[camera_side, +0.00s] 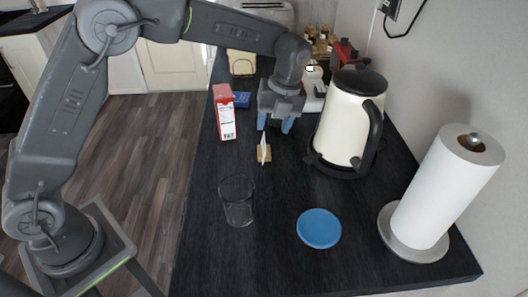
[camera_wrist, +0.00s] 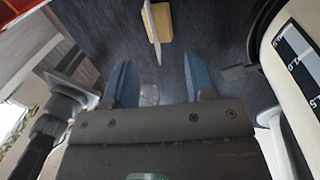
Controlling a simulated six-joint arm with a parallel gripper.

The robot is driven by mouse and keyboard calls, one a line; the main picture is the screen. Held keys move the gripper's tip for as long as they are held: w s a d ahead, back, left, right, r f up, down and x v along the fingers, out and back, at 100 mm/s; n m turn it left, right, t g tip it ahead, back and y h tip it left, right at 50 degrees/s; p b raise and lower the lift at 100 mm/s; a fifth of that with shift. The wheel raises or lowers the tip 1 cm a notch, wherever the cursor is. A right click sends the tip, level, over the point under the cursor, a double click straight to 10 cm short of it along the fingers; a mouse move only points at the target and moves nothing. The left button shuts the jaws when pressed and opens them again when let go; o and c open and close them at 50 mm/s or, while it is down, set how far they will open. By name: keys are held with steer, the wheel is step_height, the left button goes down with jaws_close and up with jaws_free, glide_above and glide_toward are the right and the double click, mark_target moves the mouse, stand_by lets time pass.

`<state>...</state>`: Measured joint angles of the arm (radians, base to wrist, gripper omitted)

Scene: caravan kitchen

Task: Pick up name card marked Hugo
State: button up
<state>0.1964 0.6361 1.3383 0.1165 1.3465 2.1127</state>
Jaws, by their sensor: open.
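A small white card stands in a light wooden holder (camera_side: 264,156) on the dark worktop, seen nearly edge-on. I cannot read any name on it. The holder also shows at the top of the wrist view (camera_wrist: 164,22), with the card (camera_wrist: 151,25) upright in it. My gripper (camera_side: 274,123) points down, a little behind and above the card in the side view. Its blue fingers are apart with nothing between them, as the wrist view (camera_wrist: 159,78) also shows. The card is ahead of the fingertips, not between them.
A red and white carton (camera_side: 225,112) and a blue box (camera_side: 242,100) stand left of my gripper. A cream kettle (camera_side: 345,125) is close on the right. A clear glass (camera_side: 238,203), a blue disc (camera_side: 319,229) and a paper towel roll (camera_side: 445,195) are nearer the front.

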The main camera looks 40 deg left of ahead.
mark_target(265, 147)
steer(key=shift+x, duration=3.95)
steer(key=shift+s, duration=0.15)
steer(key=c, duration=0.7)
